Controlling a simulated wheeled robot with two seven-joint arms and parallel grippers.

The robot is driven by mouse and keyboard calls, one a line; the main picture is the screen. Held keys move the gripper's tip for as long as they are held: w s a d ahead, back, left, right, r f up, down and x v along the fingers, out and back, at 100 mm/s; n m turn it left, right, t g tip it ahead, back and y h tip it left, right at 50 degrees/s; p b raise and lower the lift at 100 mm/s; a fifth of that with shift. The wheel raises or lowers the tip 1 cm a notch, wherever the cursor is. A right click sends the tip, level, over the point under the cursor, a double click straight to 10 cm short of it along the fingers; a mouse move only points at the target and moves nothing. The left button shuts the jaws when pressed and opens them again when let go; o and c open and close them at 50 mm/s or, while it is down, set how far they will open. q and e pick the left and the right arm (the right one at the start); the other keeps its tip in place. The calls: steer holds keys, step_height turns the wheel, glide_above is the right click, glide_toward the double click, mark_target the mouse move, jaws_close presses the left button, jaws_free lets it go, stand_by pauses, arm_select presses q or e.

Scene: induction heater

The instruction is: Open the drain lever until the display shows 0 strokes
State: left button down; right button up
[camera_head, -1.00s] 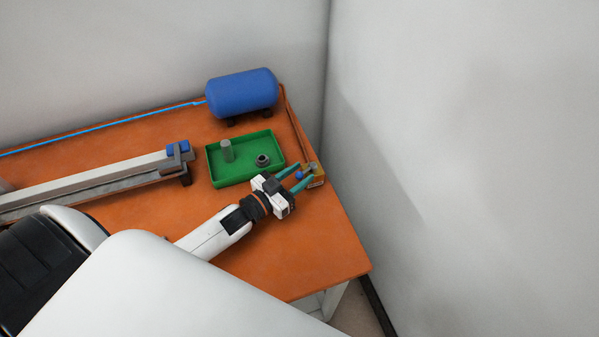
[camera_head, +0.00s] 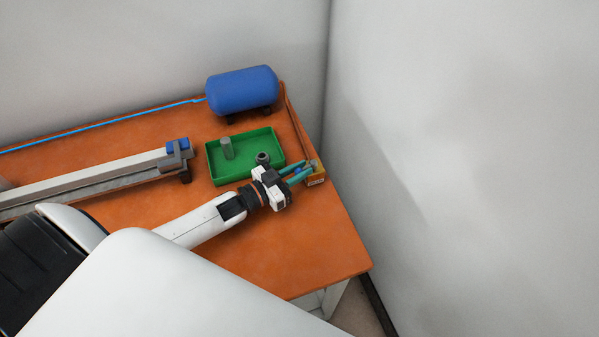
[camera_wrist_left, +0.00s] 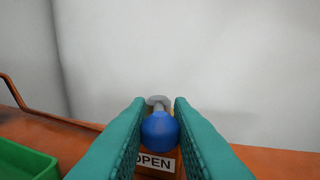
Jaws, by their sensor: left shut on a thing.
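The drain lever has a blue ball knob (camera_wrist_left: 159,129) on a grey stem, and it stands between the teal fingers in the left wrist view. In the head view the knob (camera_head: 298,170) is small and partly covered by the fingers. My left gripper (camera_head: 300,174) is shut on the knob; its fingers also fill the left wrist view (camera_wrist_left: 159,130). A white label reading OPEN (camera_wrist_left: 156,162) lies just below the knob. The lever's yellowish base (camera_head: 317,173) sits at the table's right edge. No stroke display shows. My right gripper is not in view.
A green tray (camera_head: 216,172) holding a grey cylinder (camera_head: 227,148) and a dark ring (camera_head: 263,158) lies left of the gripper. A blue tank (camera_head: 242,90) stands behind it. A grey rail (camera_head: 90,182) lies at left. The front right of the orange table (camera_head: 310,245) is clear.

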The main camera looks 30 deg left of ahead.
arm_select(q)
steer(key=shift+w+a+f+m+g+h+b, duration=0.1)
steer(key=shift+w+a+m+g+h+b, duration=0.1)
steer(key=shift+m+g+h+b, duration=0.25)
steer(key=shift+w+a+m+g+h+b, duration=0.15)
steer(key=shift+a+m+h+b, duration=0.1)
steer(key=shift+m+h, duration=0.3)
steer(key=shift+a+m+g+h+b, duration=0.15)
steer(key=shift+m+g+h+b, duration=0.35)
steer(key=shift+g+h+b, duration=0.3)
steer(key=c, duration=1.3)
jaws_free()
steer(key=shift+c, duration=0.2)
